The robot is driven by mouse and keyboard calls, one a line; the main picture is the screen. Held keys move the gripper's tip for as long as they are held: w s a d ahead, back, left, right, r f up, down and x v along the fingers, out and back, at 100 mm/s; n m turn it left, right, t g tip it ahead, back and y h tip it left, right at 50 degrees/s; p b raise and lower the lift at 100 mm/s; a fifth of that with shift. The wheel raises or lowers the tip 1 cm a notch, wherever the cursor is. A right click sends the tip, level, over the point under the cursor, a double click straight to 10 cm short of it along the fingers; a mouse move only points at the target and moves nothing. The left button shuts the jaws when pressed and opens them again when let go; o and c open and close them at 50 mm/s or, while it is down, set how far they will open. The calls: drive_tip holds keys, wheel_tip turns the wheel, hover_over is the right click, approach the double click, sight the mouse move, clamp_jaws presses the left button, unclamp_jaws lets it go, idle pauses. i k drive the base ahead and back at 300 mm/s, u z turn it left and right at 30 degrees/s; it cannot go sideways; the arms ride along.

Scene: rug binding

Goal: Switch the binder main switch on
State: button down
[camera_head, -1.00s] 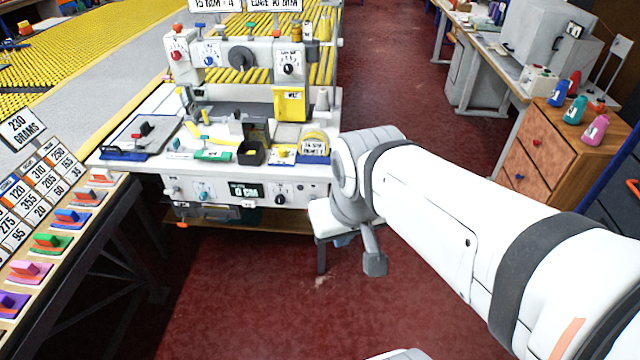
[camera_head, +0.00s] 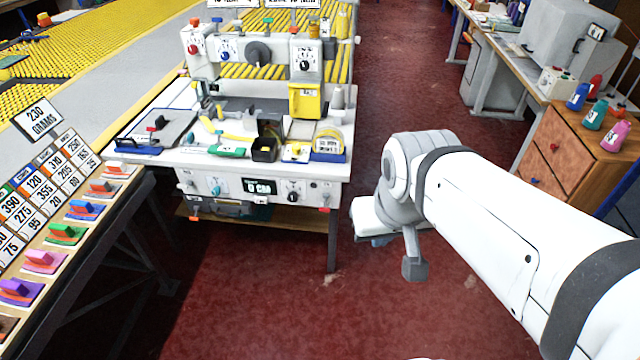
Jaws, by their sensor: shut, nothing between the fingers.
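The binding machine (camera_head: 270,82) stands on a white bench left of centre. Its upper face carries a red knob (camera_head: 194,48), a blue knob (camera_head: 225,55), a large dark knob (camera_head: 258,53) and a black dial (camera_head: 304,65). The lower front panel has a small display (camera_head: 258,186), a blue-marked dial (camera_head: 215,188) and a black dial (camera_head: 293,197). Labels are too small to read, so I cannot tell which control is the main switch or its position. My gripper (camera_head: 414,268) hangs below my arm, shut and empty, right of the bench and apart from it.
A sloped board with coloured levers (camera_head: 64,233) and number cards lies at left. A wooden cabinet (camera_head: 560,150) with coloured bottles stands at right. The bench top (camera_head: 330,170) holds a black bin (camera_head: 266,148) and small tools. Red floor (camera_head: 290,310) is clear in front.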

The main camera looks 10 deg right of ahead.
sight(322, 209)
drive_tip(key=k, duration=1.35)
drive_tip(key=z, duration=0.05)
drive_tip(key=i, duration=1.8)
drive_tip(key=z, duration=0.9)
